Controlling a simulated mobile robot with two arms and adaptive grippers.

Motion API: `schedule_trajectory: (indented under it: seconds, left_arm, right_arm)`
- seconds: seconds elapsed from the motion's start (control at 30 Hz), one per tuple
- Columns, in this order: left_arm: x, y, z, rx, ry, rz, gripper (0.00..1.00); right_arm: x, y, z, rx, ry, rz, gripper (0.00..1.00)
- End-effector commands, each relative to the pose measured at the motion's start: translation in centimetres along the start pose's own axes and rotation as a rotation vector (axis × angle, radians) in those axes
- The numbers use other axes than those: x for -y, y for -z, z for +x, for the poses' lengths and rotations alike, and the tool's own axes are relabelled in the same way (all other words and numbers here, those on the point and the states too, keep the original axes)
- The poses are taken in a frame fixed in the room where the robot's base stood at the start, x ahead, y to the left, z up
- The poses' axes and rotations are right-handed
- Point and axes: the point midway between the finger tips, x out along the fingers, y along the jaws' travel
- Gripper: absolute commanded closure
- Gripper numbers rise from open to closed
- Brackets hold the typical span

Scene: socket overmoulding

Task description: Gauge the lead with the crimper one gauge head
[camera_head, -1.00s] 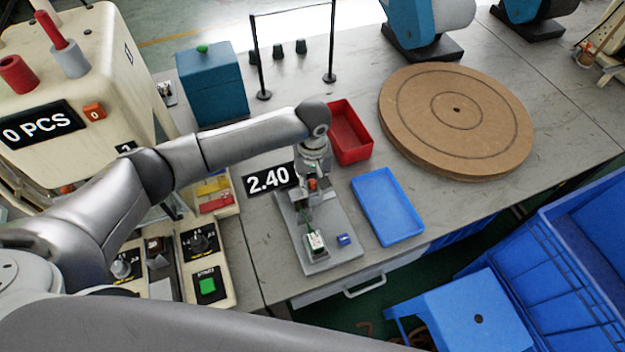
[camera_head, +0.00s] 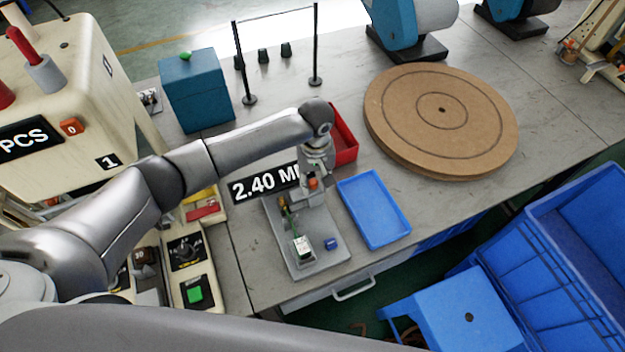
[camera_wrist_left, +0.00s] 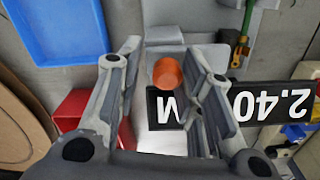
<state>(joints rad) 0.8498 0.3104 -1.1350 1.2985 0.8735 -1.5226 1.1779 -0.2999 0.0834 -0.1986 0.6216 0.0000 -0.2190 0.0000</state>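The crimper one gauge has a grey base plate (camera_head: 283,252) on the bench and a dark display (camera_head: 262,184) reading 2.40 M, its end hidden by my arm. An orange knob (camera_wrist_left: 167,76) shows between the fingers of my left gripper (camera_wrist_left: 162,62) in the left wrist view. The fingers stand apart, with gaps on both sides of the knob. In the head view, my left gripper (camera_head: 314,180) hangs over the back of the plate. A green lead end with a brass tip (camera_wrist_left: 240,45) lies beside it. A white and green block (camera_head: 302,246) and small blue block (camera_head: 331,243) sit on the plate.
A blue tray (camera_head: 375,208) lies right of the gauge, with a red bin (camera_head: 344,140) behind my gripper. A round brown board (camera_head: 440,120) is further right. A cream machine (camera_head: 65,110) and control box (camera_head: 190,275) stand left. Blue crates (camera_head: 560,240) are off the bench's front.

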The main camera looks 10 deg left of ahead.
Motion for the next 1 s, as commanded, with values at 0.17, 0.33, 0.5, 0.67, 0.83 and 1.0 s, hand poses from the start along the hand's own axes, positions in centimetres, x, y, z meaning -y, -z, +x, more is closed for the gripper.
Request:
schedule_trajectory:
  seconds: [0.17, 0.33, 0.5, 0.67, 0.83, 1.0]
  left_arm:
    - [0.1, 0.0, 0.1, 0.002, 0.004, 0.0, 0.56]
    - [0.2, 0.0, 0.0, 0.003, 0.006, -0.001, 0.56]
    - [0.1, 0.0, -1.5, 0.001, 0.005, 0.001, 0.56]
    - [0.0, 0.0, -4.8, 0.0, 0.003, 0.0, 0.56]
    - [-0.1, 0.0, -8.4, 0.0, 0.003, 0.002, 0.56]
    - [-0.1, 0.0, -10.9, 0.0, 0.004, 0.001, 0.56]
  right_arm:
    - [0.7, -0.1, 0.0, 0.002, 0.009, 0.003, 0.56]
    - [0.6, -0.2, 0.0, 0.005, 0.007, -0.001, 0.56]
    - [0.4, -0.1, 0.0, 0.003, 0.005, -0.001, 0.56]
    - [0.3, -0.1, 0.0, 0.003, 0.004, 0.0, 0.56]
    - [0.3, -0.1, 0.0, 0.002, 0.004, 0.0, 0.56]
    - [0.3, -0.1, 0.0, 0.002, 0.004, 0.0, 0.56]
